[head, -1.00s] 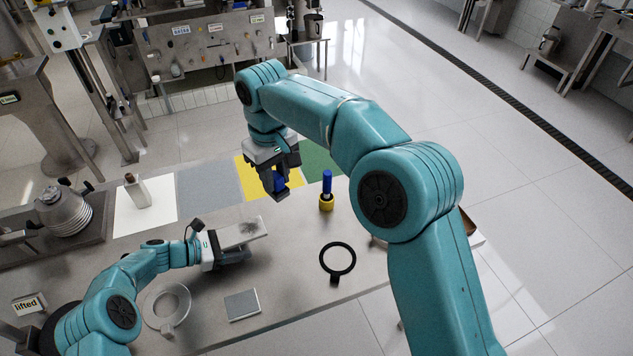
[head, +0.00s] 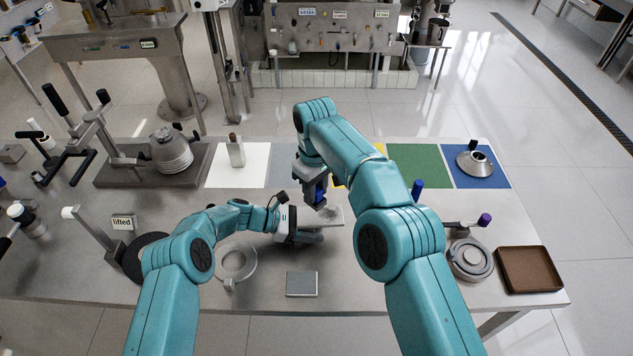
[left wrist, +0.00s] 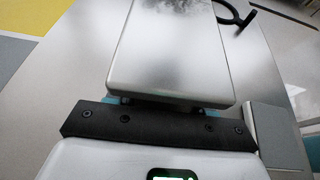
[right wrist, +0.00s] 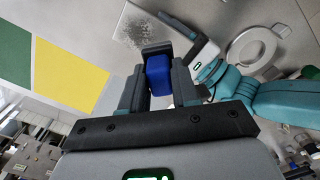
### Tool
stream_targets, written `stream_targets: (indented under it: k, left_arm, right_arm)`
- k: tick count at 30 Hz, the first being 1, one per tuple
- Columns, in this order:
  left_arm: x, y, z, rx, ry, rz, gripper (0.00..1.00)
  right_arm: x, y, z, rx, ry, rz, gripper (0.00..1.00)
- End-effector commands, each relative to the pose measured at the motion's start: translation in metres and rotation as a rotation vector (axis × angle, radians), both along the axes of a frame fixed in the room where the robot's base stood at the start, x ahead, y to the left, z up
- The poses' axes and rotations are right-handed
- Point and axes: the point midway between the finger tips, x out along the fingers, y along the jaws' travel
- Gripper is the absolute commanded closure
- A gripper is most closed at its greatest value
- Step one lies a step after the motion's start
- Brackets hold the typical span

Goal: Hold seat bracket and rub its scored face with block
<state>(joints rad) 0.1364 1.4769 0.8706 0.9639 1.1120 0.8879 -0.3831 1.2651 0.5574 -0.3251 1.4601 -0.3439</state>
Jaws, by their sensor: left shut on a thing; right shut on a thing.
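The seat bracket, a flat pale metal plate (head: 335,216), is held level above the bench by my left gripper (head: 308,229), shut on its end. In the left wrist view the plate (left wrist: 172,60) runs forward, with the dark scored patch at its far end. My right gripper (head: 316,200) is shut on the blue block (head: 319,189) and hangs just over the bracket's far side. In the right wrist view the blue block (right wrist: 158,75) sits between the fingers, beside the scored patch (right wrist: 131,32). Whether block and plate touch cannot be told.
A grey square plate (head: 302,284) and a pale ring (head: 252,266) lie on the front of the bench. A brown tray (head: 529,270) and a round metal part (head: 470,258) are at right. Coloured mats, including green (head: 420,166), line the back edge.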

Motion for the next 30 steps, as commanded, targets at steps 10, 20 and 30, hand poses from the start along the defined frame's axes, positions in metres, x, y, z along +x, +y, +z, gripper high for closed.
stream_targets:
  k: [10, 20, 30]
  left_arm:
    - [-0.001, 0.001, -0.004, 0.006, 0.003, 0.001, 1.00]
    - [-0.001, 0.001, -0.004, 0.006, 0.003, 0.001, 1.00]
    - [-0.001, 0.001, -0.004, 0.005, 0.003, 0.001, 1.00]
  right_arm:
    - [0.000, 0.000, -0.033, -0.001, 0.001, -0.001, 1.00]
    - [0.002, -0.018, -0.055, -0.001, 0.000, -0.003, 1.00]
    - [0.003, -0.049, -0.055, -0.001, 0.001, -0.003, 1.00]
